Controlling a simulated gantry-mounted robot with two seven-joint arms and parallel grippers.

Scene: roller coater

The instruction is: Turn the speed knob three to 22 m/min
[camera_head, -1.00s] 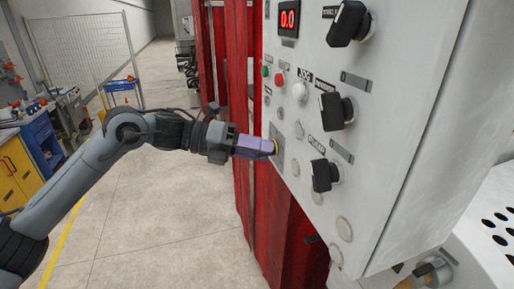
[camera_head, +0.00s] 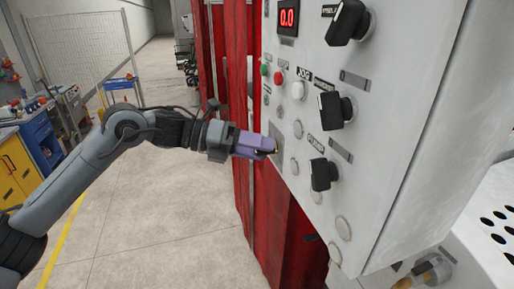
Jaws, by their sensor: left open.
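The grey control panel (camera_head: 390,120) fills the right side of the head view. My left gripper (camera_head: 274,147) has purple fingers and reaches in from the left to the panel's lower left edge. Its tips are at a small grey plate (camera_head: 278,157), with a little yellow showing at the tips. The fingers hide whatever is there, so I cannot tell which knob it is, its setting, or whether they touch it. The gap between the fingers does not show clearly. My right gripper is not in view.
Black selector knobs (camera_head: 348,22), (camera_head: 334,110), (camera_head: 321,174) stick out from the panel to the right of the gripper. Green, red and white buttons (camera_head: 297,91) sit above it. A red curtain-like cover (camera_head: 285,220) hangs below and behind.

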